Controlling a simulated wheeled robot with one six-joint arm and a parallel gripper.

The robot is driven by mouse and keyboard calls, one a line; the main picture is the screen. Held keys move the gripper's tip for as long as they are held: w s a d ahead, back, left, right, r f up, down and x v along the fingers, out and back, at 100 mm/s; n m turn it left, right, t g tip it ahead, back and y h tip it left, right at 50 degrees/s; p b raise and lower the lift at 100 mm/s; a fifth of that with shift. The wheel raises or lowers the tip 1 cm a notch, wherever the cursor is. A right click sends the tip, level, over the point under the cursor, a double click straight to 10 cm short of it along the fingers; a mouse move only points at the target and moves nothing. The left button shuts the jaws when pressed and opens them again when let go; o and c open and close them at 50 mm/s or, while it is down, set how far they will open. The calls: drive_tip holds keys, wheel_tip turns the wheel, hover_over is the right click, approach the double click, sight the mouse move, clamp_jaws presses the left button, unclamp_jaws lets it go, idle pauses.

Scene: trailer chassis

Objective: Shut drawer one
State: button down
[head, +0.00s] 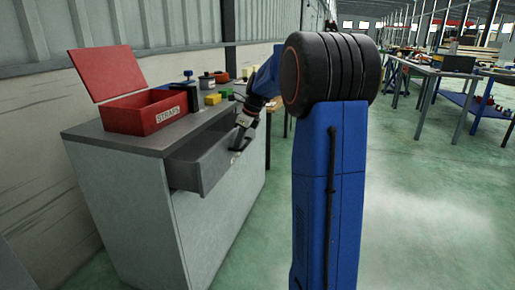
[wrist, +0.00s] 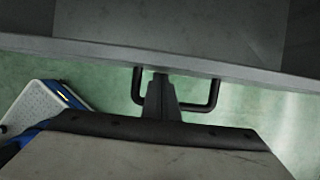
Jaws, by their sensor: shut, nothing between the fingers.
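A grey drawer (head: 205,160) stands pulled out from the upper part of a grey cabinet (head: 130,195) at the left in the head view. No number on it is legible. In the wrist view the drawer's front edge (wrist: 100,50) runs across the picture, with a dark U-shaped handle (wrist: 214,95) on its outer face. My gripper (head: 240,142) is at the drawer's front in the head view. Its shut, empty fingers, also in the wrist view (wrist: 158,80), overlap the handle near its left leg. I cannot tell whether they touch the handle or the drawer front.
On the cabinet top stand an open red box (head: 150,108) marked STRAPS, a yellow block (head: 213,99) and several small items. A corrugated wall is behind. Workbenches (head: 440,72) stand at the far right. The green floor to the right is clear.

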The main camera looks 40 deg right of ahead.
drive_tip(key=w+a, duration=0.2)
drive_tip(key=w, duration=0.1)
drive_tip(key=w+a, duration=0.5)
drive_tip(key=w, duration=0.2)
drive_tip(key=shift+w+a, duration=0.1)
drive_tip(key=shift+a, duration=0.1)
drive_tip(key=shift+w+a+r, duration=0.1)
drive_tip(key=shift+w+a, duration=0.05)
drive_tip(key=shift+w, duration=0.05)
